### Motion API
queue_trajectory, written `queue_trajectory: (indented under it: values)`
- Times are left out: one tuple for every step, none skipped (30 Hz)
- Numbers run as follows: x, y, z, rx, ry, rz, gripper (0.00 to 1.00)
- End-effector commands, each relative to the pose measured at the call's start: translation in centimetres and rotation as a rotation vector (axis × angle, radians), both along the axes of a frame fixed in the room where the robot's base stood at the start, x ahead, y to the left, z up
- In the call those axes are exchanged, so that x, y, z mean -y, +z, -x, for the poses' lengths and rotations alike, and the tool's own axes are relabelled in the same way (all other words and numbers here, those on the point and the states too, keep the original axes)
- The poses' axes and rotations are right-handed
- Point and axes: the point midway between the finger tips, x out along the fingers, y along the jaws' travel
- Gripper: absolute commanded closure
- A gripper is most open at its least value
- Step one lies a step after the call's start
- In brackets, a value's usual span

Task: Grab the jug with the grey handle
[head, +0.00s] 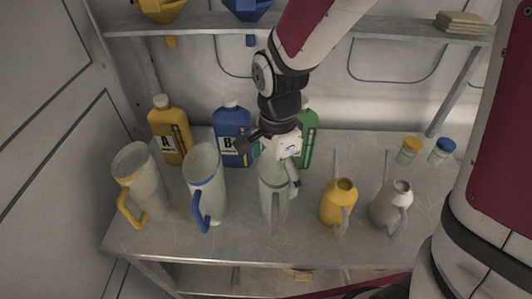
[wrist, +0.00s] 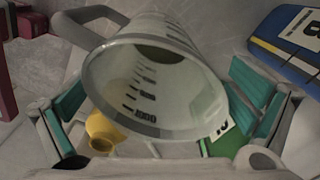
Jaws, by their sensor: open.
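The jug with the grey handle (head: 273,205) stands upright on the metal bench, third from the left in the row of tall jugs. Its handle faces the bench's front edge, and my gripper hides part of its rim. In the wrist view the clear, marked jug (wrist: 140,95) shows its rim and inside, with the grey handle (wrist: 85,15) at upper left. My gripper (head: 274,160) is over the jug's top, open, with the teal finger pads apart on either side of the jug in the wrist view (wrist: 160,98). I cannot tell whether either pad touches it.
A blue-handled jug (head: 206,180) and yellow-handled jug (head: 143,180) stand left. A yellow can (head: 338,205) and grey can (head: 391,207) stand right. Yellow (head: 170,125), blue (head: 231,130) and green bottles (head: 308,140) stand behind. A shelf (head: 200,24) runs above.

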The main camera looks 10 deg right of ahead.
Motion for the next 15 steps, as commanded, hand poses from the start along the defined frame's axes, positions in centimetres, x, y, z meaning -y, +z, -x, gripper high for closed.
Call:
queue_trajectory:
  values:
    - [0.0,-0.7,0.1,-0.005,-0.001,0.002,0.0]
    - [0.0,-1.1,0.1,-0.004,-0.001,0.001,0.0]
    - [0.0,-1.5,0.1,-0.004,-0.001,0.001,0.0]
    - [0.0,-1.7,0.1,-0.003,-0.001,0.001,0.0]
    - [0.0,-1.9,0.1,-0.003,0.0,0.001,0.0]
    - [0.0,-2.0,0.1,-0.002,0.0,0.001,0.0]
    - [0.0,-2.1,0.1,-0.002,0.0,0.001,0.0]
    - [0.0,-2.1,0.0,-0.001,0.0,0.0,0.0]
    - [0.0,-2.1,0.0,0.0,0.0,0.0,0.0]
    - [0.0,-2.1,0.0,0.0,0.0,0.0,0.0]
    - [0.0,-2.1,0.0,0.0,0.0,0.0,0.0]
    - [0.0,-2.1,0.0,0.0,0.0,0.0,0.0]
    - [0.0,-2.1,0.0,0.0,0.0,0.0,0.0]
    - [0.0,-2.1,0.0,0.0,0.0,0.0,0.07]
    - [0.0,-2.1,0.0,0.0,0.0,0.0,0.16]
